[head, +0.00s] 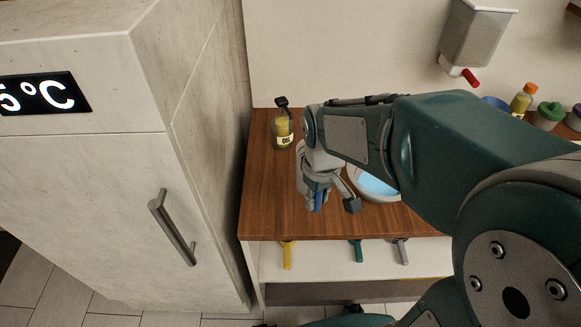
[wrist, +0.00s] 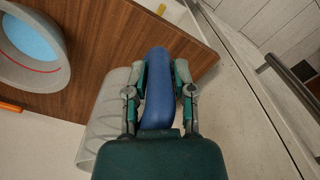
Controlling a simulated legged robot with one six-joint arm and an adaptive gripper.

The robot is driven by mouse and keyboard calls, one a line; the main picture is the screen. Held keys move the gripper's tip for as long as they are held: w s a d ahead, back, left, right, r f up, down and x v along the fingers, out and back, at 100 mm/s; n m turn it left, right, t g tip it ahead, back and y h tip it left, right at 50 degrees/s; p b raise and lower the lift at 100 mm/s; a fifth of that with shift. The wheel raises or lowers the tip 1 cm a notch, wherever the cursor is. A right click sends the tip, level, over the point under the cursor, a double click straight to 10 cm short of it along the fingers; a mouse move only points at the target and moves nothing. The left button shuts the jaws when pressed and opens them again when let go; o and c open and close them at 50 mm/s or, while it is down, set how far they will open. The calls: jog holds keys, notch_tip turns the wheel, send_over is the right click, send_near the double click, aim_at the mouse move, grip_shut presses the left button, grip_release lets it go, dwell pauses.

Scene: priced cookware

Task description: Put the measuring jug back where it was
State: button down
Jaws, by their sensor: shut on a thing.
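The measuring jug (wrist: 100,122) has a clear body and a blue handle; in the wrist view it is at lower centre-left. My gripper (wrist: 158,75) is shut on the blue handle, one finger on each side. In the head view my gripper (head: 328,195) is over the left front part of the wooden counter (head: 265,205). Only a bit of blue handle (head: 318,201) shows there, and the jug's body is mostly hidden. I cannot tell whether the jug touches the counter.
A grey bowl (wrist: 62,72) with light blue inside and a red line stands right of my gripper in the head view. An oil bottle (head: 283,128) stands at the back left. A tall fridge (head: 90,210) borders the left. Yellow (head: 288,255), green and grey handles hang in front.

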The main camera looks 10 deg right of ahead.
jog(key=w+f, duration=0.1)
jog(key=w, duration=0.2)
jog(key=w+f, duration=0.2)
jog(key=w, duration=0.1)
jog(key=w+f, duration=0.1)
jog(key=w, duration=0.2)
jog(key=shift+w+a+f, duration=0.15)
jog(key=shift+w+a, duration=0.05)
jog(key=shift+w, duration=0.05)
jog(key=w+f, duration=0.1)
jog(key=f, duration=0.2)
jog(key=w+f, duration=0.3)
jog(key=f, duration=0.2)
jog(key=shift+w+a+f, duration=0.1)
jog(key=shift+w+f, duration=0.2)
jog(key=shift+f, duration=0.05)
jog(key=shift+c, duration=2.3)
grip_release()
